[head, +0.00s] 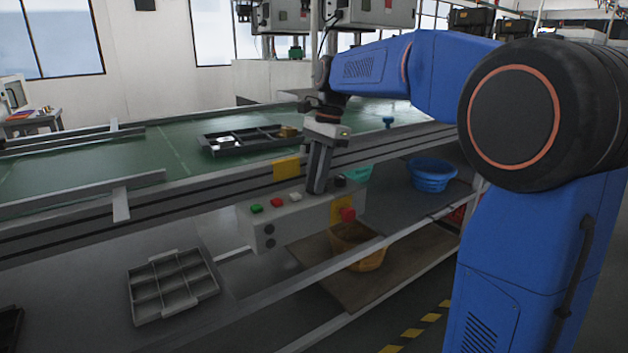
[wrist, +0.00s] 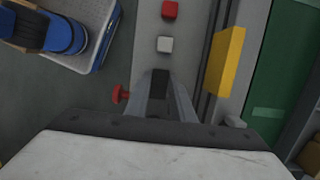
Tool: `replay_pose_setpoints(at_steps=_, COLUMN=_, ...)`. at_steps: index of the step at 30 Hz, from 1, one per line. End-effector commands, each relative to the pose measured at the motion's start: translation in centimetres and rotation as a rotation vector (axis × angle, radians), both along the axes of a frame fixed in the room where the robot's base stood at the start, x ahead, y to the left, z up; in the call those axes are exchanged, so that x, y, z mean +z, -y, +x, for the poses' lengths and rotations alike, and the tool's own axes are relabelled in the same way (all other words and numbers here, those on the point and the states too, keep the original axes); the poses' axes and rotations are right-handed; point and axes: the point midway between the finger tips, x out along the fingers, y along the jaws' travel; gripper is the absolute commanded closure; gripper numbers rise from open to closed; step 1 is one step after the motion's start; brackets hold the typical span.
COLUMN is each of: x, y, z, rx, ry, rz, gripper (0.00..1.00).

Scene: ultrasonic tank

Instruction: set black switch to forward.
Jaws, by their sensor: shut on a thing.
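The grey control box (head: 287,226) hangs on the side of the conveyor. My gripper (head: 317,190) points down onto its top, just right of the white button (head: 295,197). In the wrist view my gripper (wrist: 159,84) is shut on a small dark piece between its fingertips, which I take to be the black switch. The fingers mostly hide it, so which way it is turned cannot be told. A black knob (head: 340,181) shows just right of the gripper in the head view.
A green button (head: 256,208) and a red button (head: 277,202) sit left of the white one. A red mushroom button (head: 347,214) sticks out from the box's front, close to my fingers. A yellow plate (head: 286,169) stands behind. The green conveyor (head: 100,170) carries a dark tray (head: 250,140).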

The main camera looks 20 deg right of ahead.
Motion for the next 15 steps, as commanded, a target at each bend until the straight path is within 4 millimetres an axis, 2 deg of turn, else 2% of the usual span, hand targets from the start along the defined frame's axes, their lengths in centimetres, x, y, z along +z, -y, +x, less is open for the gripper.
replay_pose_setpoints(at_steps=14, x=0.0, y=0.19, z=0.06, rx=0.001, ry=-0.019, rz=0.059, gripper=1.0)
replay_pose_setpoints(at_steps=15, x=0.0, y=0.19, z=0.06, rx=0.001, ry=-0.019, rz=0.059, gripper=0.76)
